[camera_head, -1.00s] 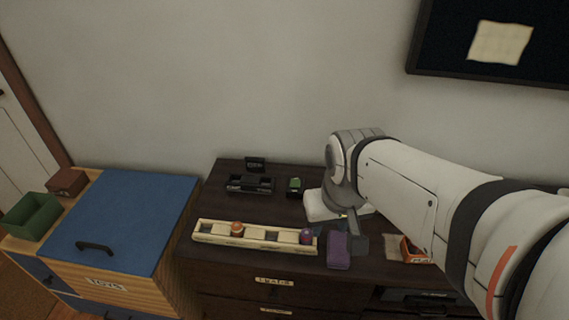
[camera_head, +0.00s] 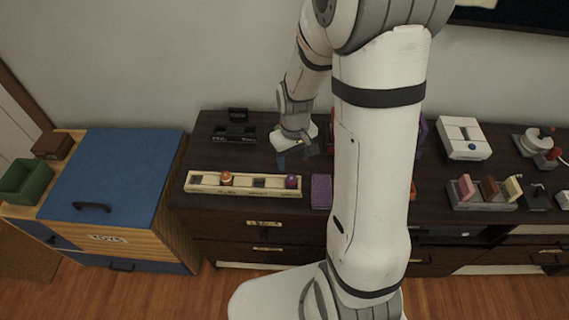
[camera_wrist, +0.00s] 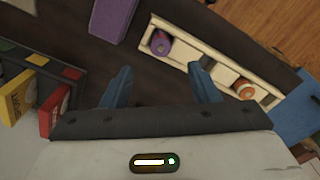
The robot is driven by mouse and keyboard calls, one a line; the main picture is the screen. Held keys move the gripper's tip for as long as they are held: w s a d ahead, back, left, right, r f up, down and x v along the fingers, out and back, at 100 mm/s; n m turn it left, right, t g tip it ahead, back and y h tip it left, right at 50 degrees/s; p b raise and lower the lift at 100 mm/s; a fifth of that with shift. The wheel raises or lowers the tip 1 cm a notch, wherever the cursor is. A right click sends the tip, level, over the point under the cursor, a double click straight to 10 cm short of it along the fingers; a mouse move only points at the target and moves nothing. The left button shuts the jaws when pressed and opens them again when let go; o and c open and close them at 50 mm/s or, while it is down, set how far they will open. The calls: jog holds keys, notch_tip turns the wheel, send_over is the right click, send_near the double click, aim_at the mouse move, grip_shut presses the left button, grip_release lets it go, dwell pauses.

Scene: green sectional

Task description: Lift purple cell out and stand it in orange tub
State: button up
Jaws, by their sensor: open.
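The purple cell (camera_head: 292,182) sits in the right end slot of a long cream wooden holder (camera_head: 212,188). It also shows in the wrist view (camera_wrist: 160,42), in a slot of the holder (camera_wrist: 198,50). My gripper (camera_head: 294,158) is open and empty, above the dresser top behind the holder's right end. In the wrist view its two blue fingers (camera_wrist: 160,84) are spread apart, with the purple cell beyond the gap between them. I cannot make out the orange tub clearly; my arm covers much of the dresser right of the holder.
An orange cell (camera_head: 226,179) stands in another holder slot. A purple block (camera_head: 321,191) lies just right of the holder. A black device (camera_head: 235,132) stands behind it. A blue-topped cabinet (camera_head: 120,175) is at left. A white device (camera_head: 463,138) stands right of my arm.

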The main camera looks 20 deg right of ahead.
aim_at(291, 177)
jog(key=shift+w+a+f+p, duration=0.1)
jog(key=shift+f+p, duration=0.05)
jog(key=shift+f, duration=1.35)
jog(key=shift+w+d+f+p, duration=0.1)
jog(key=shift+w+f+p, duration=0.1)
jog(key=shift+f, duration=1.25)
jog(key=shift+w+a+f+p, duration=0.1)
jog(key=shift+f+p, duration=0.05)
jog(key=shift+f, duration=1.35)
jog(key=shift+c, duration=0.2)
jog(key=c, duration=1.1)
